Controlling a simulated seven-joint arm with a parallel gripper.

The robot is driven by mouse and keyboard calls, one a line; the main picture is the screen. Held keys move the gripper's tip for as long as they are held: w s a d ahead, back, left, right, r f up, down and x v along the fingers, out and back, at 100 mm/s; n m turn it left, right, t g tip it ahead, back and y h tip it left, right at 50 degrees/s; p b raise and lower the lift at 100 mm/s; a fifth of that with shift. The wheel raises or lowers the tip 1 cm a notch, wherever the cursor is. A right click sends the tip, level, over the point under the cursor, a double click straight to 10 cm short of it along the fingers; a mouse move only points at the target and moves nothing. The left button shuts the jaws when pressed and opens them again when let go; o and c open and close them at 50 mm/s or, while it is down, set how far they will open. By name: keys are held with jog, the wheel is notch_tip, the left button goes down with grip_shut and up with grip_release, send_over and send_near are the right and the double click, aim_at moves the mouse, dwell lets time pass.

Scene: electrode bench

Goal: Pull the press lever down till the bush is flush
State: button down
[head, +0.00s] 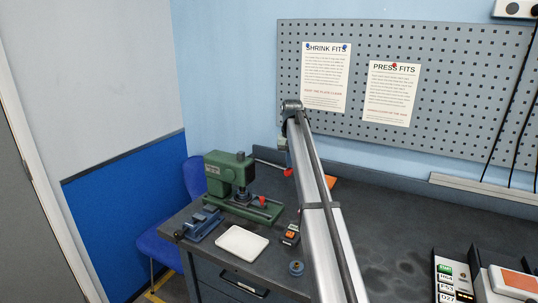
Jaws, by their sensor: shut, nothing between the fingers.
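A green press (229,170) stands at the left end of the dark bench. Its lever (268,163) is a thin rod that reaches out to the right, sloping slightly down to a red knob (288,172). Under the press head, a small dark part sits on the base, but I cannot make out the bush or whether it is flush. My arm crosses the middle of the view, passing close to the right of the lever knob in the picture. My gripper and its fingertips do not show; my own arm hides that area.
A blue vice (201,225) and a white tray (242,243) are in front of the press. A small dark device with orange marks (290,235) and a round blue-grey part (296,268) lie nearby. Labelled boxes (446,275) are at the right front. A pegboard (440,90) stands behind.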

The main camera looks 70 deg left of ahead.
aim_at(286, 173)
jog(key=shift+s+f+h, duration=0.15)
jog(key=shift+f+h, duration=0.45)
jog(key=shift+f, duration=0.8)
jog(key=shift+s+a+f, duration=0.15)
jog(key=shift+f, duration=0.45)
jog(key=shift+s+a+f, duration=0.1)
jog(key=shift+a+f, duration=0.05)
jog(key=shift+f, duration=0.6)
jog(key=shift+s+a+f, duration=0.2)
jog(key=shift+a+f, duration=0.05)
jog(key=shift+f, duration=0.4)
jog(key=shift+s+a+f, duration=0.2)
jog(key=shift+f, duration=0.45)
